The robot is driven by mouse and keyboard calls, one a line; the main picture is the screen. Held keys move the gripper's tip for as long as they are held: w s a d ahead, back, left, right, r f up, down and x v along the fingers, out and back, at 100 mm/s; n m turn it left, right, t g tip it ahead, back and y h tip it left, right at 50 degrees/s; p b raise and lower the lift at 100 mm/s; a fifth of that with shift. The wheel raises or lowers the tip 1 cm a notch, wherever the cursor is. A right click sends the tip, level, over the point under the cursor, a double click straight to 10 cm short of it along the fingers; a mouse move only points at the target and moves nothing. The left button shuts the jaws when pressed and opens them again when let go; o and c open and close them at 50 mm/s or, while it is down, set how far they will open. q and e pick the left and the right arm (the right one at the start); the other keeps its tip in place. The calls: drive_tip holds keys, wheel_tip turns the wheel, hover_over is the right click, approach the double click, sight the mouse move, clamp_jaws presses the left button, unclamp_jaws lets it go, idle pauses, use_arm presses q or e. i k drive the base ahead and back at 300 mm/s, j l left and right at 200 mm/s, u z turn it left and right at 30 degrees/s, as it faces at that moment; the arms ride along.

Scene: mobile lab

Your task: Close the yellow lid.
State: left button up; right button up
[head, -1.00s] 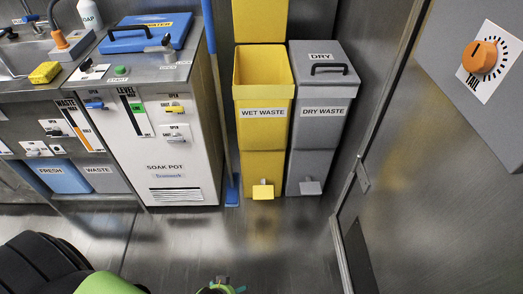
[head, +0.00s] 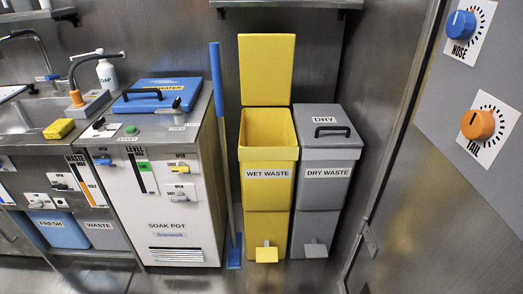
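The yellow lid (head: 267,68) stands upright, open, at the back of the yellow wet waste bin (head: 268,190). The bin's top is open and its inside shows. A yellow pedal (head: 266,254) sticks out at the foot of the bin. Neither of my grippers shows in the head view now.
The grey dry waste bin (head: 325,180), its lid shut, stands close on the right. A blue-handled broom (head: 217,100) leans on the left, between the bin and the soak pot cabinet (head: 180,225). A wall with dials (head: 477,125) is at the right.

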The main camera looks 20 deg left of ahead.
sight(266, 61)
drive_tip(key=i+j+z, duration=0.25)
drive_tip(key=j, duration=0.55)
drive_tip(key=j+z, duration=0.2)
drive_tip(key=j, duration=0.55)
drive_tip(key=k, duration=0.05)
